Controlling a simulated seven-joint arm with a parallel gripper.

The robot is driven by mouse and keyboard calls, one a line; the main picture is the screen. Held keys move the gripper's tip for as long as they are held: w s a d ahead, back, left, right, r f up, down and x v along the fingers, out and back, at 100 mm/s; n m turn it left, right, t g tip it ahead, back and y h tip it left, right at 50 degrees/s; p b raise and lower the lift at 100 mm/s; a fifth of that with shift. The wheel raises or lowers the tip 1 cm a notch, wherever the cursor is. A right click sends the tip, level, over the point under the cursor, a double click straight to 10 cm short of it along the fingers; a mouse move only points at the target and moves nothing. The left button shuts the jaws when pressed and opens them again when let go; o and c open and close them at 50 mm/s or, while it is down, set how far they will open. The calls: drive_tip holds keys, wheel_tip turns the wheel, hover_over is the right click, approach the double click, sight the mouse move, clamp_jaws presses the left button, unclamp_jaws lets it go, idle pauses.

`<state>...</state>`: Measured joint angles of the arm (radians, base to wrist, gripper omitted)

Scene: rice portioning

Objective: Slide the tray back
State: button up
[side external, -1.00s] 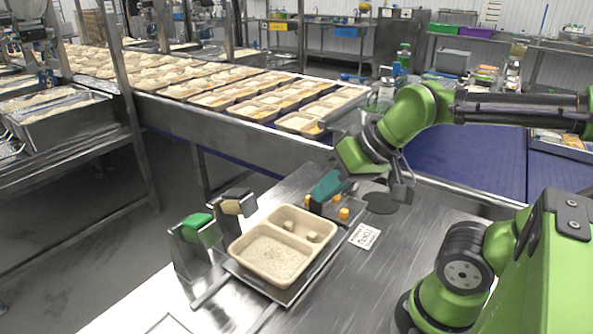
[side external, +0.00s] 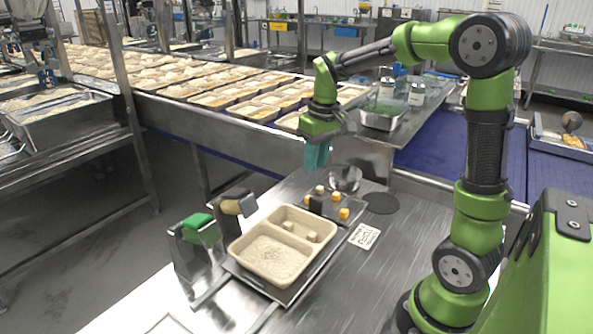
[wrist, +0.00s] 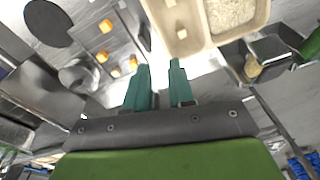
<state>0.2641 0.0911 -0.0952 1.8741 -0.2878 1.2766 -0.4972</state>
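The beige tray (side external: 283,238) has compartments; rice (side external: 270,258) lies in the largest one, and small pieces sit in the smaller ones. The tray rests on a metal plate with rails (side external: 236,268) on the steel table. In the wrist view the tray (wrist: 212,38) shows at the top, beyond the fingertips. My gripper (side external: 317,164) has teal fingers pointing down, above and behind the tray and apart from it. In the wrist view the fingers of my gripper (wrist: 159,66) stand apart with nothing between them.
A dark board (side external: 328,209) with yellow cubes and a dark block lies behind the tray. A small bowl (side external: 345,178) and a black disc (side external: 381,203) stand farther back. A green-topped block (side external: 200,226) is left of the tray. The table right of the tray is mostly clear.

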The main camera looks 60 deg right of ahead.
sight(316, 198)
drive_tip(key=d+f+n, duration=0.1)
drive_tip(key=f, duration=0.4)
drive_tip(key=w+d+f+n, duration=0.1)
drive_tip(key=f, duration=0.4)
drive_tip(key=d+f+g, duration=0.1)
drive_tip(key=f, duration=0.5)
drive_tip(key=shift+w+n, duration=0.15)
drive_tip(key=shift+n, duration=0.25)
clamp_jaws()
